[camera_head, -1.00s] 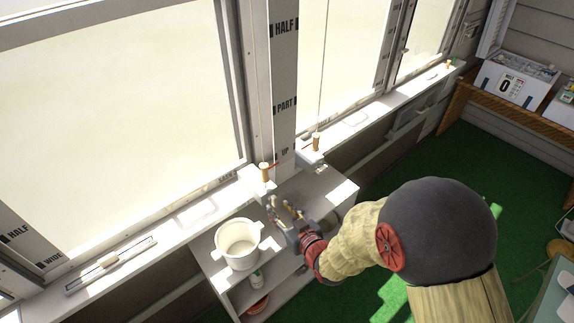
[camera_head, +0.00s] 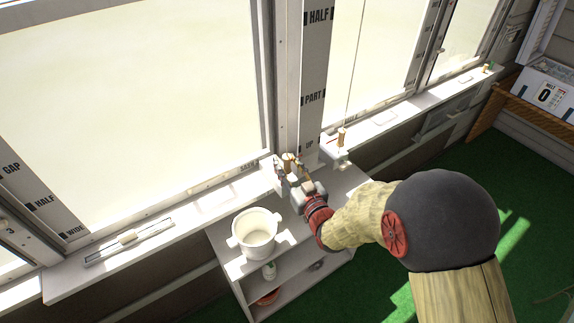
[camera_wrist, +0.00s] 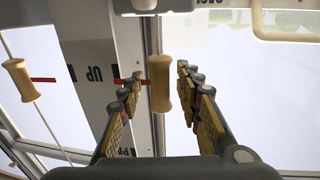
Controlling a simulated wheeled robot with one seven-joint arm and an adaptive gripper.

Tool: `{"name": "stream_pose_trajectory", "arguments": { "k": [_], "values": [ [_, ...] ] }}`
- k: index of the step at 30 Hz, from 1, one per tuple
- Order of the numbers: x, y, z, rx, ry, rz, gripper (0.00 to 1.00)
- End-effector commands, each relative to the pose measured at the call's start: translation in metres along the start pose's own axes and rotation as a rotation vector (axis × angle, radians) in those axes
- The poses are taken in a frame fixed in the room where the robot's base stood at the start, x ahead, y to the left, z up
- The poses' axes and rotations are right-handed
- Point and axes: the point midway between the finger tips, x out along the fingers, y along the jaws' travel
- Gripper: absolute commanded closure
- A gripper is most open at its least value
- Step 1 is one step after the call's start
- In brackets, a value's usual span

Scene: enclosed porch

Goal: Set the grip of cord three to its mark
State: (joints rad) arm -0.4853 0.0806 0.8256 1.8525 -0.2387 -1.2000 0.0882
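A tan wooden cord grip (camera_wrist: 159,83) hangs between my fingers in the wrist view, with visible gaps on both sides. Its top (camera_head: 288,158) shows in the head view beside the marked board (camera_head: 313,70), which reads HALF, PART and UP from top to bottom. A red pointer (camera_wrist: 127,81) lies between the grip and the board, near the word UP (camera_wrist: 94,74). My gripper (camera_head: 289,170) is open around the grip. A second wooden grip (camera_head: 341,137) hangs on a cord to the right; it also shows in the wrist view (camera_wrist: 20,80). I cannot tell which cord is three.
A white pot (camera_head: 255,233) stands on the white shelf unit (camera_head: 228,262) below my gripper. The window sill (camera_head: 180,225) runs along the wall.

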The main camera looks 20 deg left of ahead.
Motion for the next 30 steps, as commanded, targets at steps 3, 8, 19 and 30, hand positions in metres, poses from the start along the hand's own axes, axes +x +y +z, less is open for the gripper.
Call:
{"name": "stream_pose_trajectory", "arguments": {
  "k": [3, 8, 19, 30],
  "values": [
    [0.0022, 0.0, 0.0008, 0.0, -0.002, 0.0, 0.65],
    [0.0021, 0.0, 0.0006, 0.0, -0.002, 0.0, 0.65],
    [0.0019, 0.0, 0.0007, 0.0, -0.002, 0.0, 0.85],
    [0.0018, 0.0001, 0.0008, 0.0, -0.002, 0.0, 1.0]
  ]
}}
